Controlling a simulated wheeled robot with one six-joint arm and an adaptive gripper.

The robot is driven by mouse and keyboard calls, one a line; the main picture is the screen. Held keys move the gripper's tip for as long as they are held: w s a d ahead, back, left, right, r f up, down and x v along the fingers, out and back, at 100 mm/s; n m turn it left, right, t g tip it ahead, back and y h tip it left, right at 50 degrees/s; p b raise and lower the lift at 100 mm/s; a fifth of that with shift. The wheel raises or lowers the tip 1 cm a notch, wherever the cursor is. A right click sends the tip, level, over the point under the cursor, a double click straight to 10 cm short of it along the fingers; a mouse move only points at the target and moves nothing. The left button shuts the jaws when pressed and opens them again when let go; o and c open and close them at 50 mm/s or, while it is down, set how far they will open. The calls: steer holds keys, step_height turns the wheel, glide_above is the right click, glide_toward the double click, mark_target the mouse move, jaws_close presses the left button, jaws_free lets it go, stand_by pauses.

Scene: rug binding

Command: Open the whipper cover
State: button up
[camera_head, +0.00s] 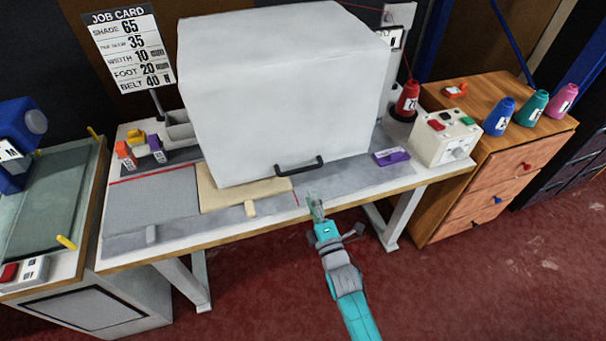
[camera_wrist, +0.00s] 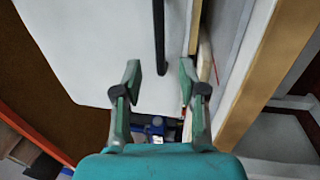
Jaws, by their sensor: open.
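The whipper cover (camera_head: 280,95) is a large white box, closed down over the workbench. A black bar handle (camera_head: 300,166) sits low on its front face. My gripper (camera_head: 315,205) is in front of the bench edge, below and slightly right of the handle. In the wrist view my gripper (camera_wrist: 160,80) is open, with nothing between its fingers. There the handle (camera_wrist: 159,38) runs up the picture beyond the fingertips, apart from them, against the white cover face (camera_wrist: 90,45). Whatever is under the cover is hidden.
The workbench (camera_head: 240,230) carries a tan panel (camera_head: 222,198), a purple block (camera_head: 391,156) and a control box (camera_head: 446,137) around the cover. A wooden drawer unit (camera_head: 500,160) with several coloured cones stands right. A job card (camera_head: 130,47) stands back left. Red floor in front is clear.

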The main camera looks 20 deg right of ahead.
mark_target(302, 168)
steer(key=w, duration=0.3)
steer(key=w+r, duration=0.1)
steer(key=w, duration=0.6)
steer(key=shift+r, duration=0.4)
jaws_close()
